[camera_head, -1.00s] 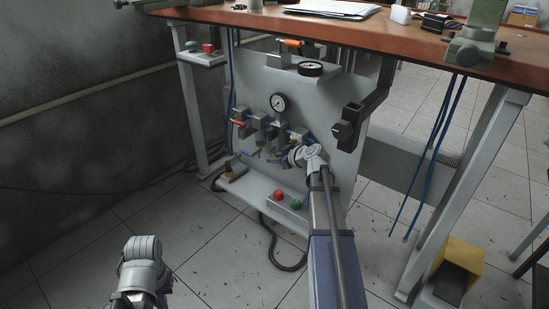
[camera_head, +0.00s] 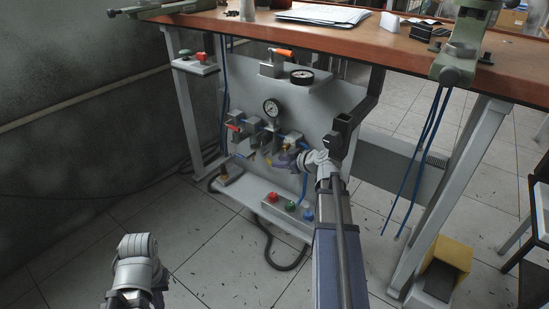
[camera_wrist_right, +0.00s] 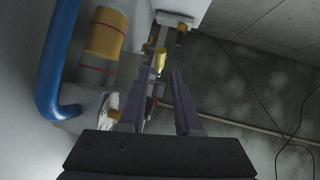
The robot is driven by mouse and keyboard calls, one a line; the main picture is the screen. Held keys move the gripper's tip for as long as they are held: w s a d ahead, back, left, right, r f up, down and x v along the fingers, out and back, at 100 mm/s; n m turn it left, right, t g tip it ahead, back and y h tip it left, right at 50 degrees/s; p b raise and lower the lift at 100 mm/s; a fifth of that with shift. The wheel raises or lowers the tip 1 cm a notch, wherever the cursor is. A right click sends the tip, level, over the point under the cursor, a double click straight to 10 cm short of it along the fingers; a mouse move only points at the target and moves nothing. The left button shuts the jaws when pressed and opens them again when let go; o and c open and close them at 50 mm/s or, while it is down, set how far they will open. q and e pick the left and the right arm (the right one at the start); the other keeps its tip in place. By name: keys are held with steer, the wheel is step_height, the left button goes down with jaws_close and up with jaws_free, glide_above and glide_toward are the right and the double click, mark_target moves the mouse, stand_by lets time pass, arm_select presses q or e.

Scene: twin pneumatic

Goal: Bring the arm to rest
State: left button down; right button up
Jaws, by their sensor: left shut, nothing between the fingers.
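My right arm reaches toward the grey pneumatic panel (camera_head: 325,112) under the bench. My right gripper (camera_head: 284,160) is in front of the row of valves and fittings (camera_head: 255,133) below the round gauge (camera_head: 271,107). In the right wrist view, its two dark fingers (camera_wrist_right: 157,98) stand apart with no object visibly held. A brass-coloured fitting (camera_wrist_right: 159,60) shows beyond them; I cannot tell whether they touch anything. My left gripper (camera_head: 137,296) is low at the front left, over the floor, shut and empty. Its wrist hides much of it, and its fingertips are hard to make out.
The wooden bench top (camera_head: 330,38) overhangs the panel. A black bracket (camera_head: 340,132) stands out at the panel's right side. A blue pipe (camera_wrist_right: 57,60) runs close to my right gripper. Red and green buttons (camera_head: 281,200) sit low. Open floor lies around my left arm.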

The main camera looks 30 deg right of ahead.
steer(key=shift+s, duration=0.15)
stand_by(0.3)
